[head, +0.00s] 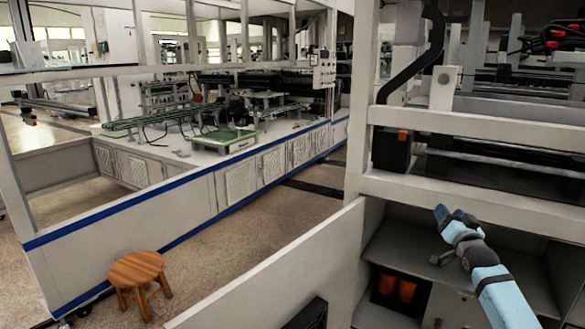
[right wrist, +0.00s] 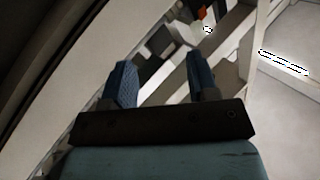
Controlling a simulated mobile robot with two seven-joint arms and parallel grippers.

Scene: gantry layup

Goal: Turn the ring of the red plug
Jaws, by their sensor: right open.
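My right gripper (head: 447,212) is at the end of my light blue arm in the head view, raised in front of the cabinet opening. In the right wrist view its two blue fingers (right wrist: 163,75) stand wide apart with nothing between them. I cannot pick out a red plug or its ring for certain. Two orange-red parts (head: 396,287) sit in a dark recess low in the cabinet, below and left of the gripper, apart from it. Red parts (head: 556,36) also show at the far upper right. My left gripper is not in view.
A white frame beam (head: 480,195) crosses just above my right gripper. A white panel (head: 270,265) stands to the left of the cabinet. A wooden stool (head: 138,274) stands on the floor at left. Open floor (head: 260,225) lies between the panel and the blue-striped bench enclosure.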

